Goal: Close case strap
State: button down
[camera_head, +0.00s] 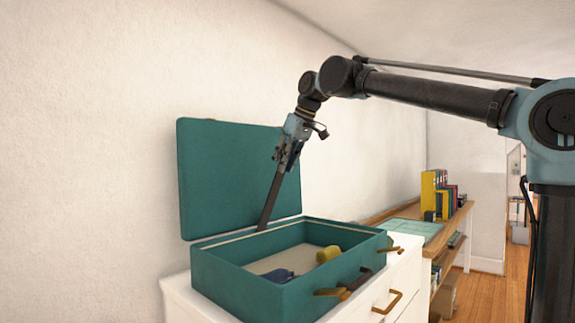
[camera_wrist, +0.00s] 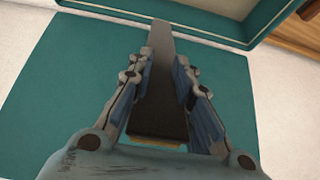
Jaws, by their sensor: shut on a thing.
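The teal case (camera_head: 235,290) sits on a white dresser with its lid (camera_head: 225,175) raised upright near the wall. My gripper (camera_head: 285,160) is in front of the lid, above the case's back part. It is shut on a long dark strap (camera_head: 269,203), which slants down to the case's back edge. In the wrist view the strap (camera_wrist: 160,95) runs between both fingers, with the lid (camera_wrist: 60,90) behind it and part of the case body (camera_wrist: 215,32) at the top. Whether the strap's lower end is attached cannot be told.
A yellow object (camera_head: 328,253) and a dark blue one (camera_head: 277,276) lie inside the case. A dark handle (camera_head: 356,281) and brass-coloured fittings (camera_head: 332,292) stick out in front. The white dresser (camera_head: 408,290) adjoins a wooden shelf with books (camera_head: 433,190). A wall stands close behind.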

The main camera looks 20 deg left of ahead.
jog(key=c, duration=1)
grip_release()
jog(key=shift+c, duration=0.2)
jog(key=v, duration=1.2)
jog(key=shift+a, duration=0.1)
jog(key=shift+c, duration=0.3)
